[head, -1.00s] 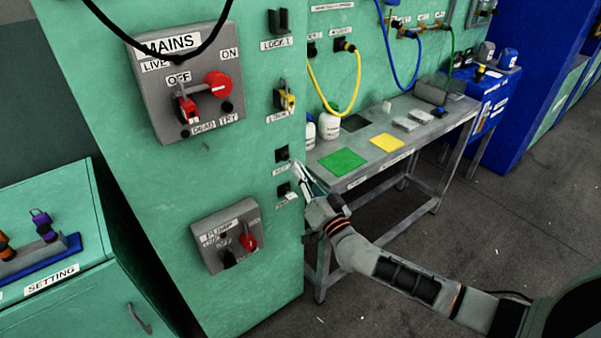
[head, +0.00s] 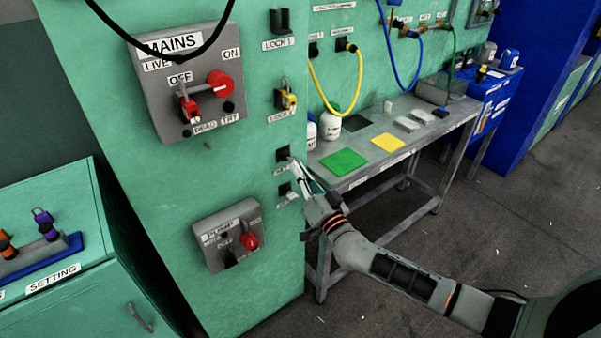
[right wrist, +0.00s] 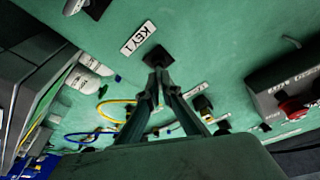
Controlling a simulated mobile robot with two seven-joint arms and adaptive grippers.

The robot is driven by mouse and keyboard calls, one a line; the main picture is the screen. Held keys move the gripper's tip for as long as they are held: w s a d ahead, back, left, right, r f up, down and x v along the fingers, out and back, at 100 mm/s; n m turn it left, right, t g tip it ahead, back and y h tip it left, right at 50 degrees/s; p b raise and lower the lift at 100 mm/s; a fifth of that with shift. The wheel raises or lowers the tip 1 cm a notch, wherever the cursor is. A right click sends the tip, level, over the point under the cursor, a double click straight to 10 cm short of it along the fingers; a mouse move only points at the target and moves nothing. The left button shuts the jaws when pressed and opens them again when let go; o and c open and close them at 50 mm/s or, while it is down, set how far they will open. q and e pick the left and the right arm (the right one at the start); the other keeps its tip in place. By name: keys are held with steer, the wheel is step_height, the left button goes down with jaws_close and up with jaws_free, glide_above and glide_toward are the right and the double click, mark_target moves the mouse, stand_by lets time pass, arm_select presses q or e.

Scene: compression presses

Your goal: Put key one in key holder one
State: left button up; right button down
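Key holder one is the small dark square on the green panel, with the label KEY 1 beside it in the right wrist view (right wrist: 157,56). It also shows in the head view (head: 283,153). My right gripper (head: 299,167) is at the panel just beside this holder. In the right wrist view its fingers (right wrist: 161,72) converge, with the tips together in front of the holder. I cannot make out key one; anything thin between the tips is hidden. My left gripper is not in view.
A second dark holder (head: 284,190) sits below. Lock 2 with a yellow padlock (head: 287,99) is above. The MAINS box (head: 187,85) and PUMP box (head: 230,236) stick out to the left. A grey bench (head: 440,124) with bottles and coloured cards stands right.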

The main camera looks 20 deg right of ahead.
steer(key=shift+x, duration=0.85)
steer(key=c, duration=2.2)
jaws_free()
steer(key=shift+a+f, duration=0.1)
steer(key=shift+f, duration=0.05)
steer(key=v, duration=1.2)
steer(key=shift+a, duration=0.1)
steer(key=s+a+f+n+g+y, duration=0.35)
steer(key=s+a+f+n, duration=0.3)
steer(key=s+f, duration=0.35)
steer(key=s+d+f+g+h, duration=0.1)
steer(key=s+d+f, duration=0.1)
steer(key=s+f, duration=0.2)
steer(key=s+d+f+n+g+h, duration=0.1)
steer(key=s+d+f+g+h, duration=0.1)
steer(key=s+f, duration=0.2)
steer(key=s+d+f+g+h, duration=0.2)
steer(key=s+f, duration=0.2)
steer(key=s, duration=0.1)
steer(key=shift+s+f+n+g, duration=0.15)
steer(key=shift+f+n+g, duration=0.1)
steer(key=shift+f, duration=0.15)
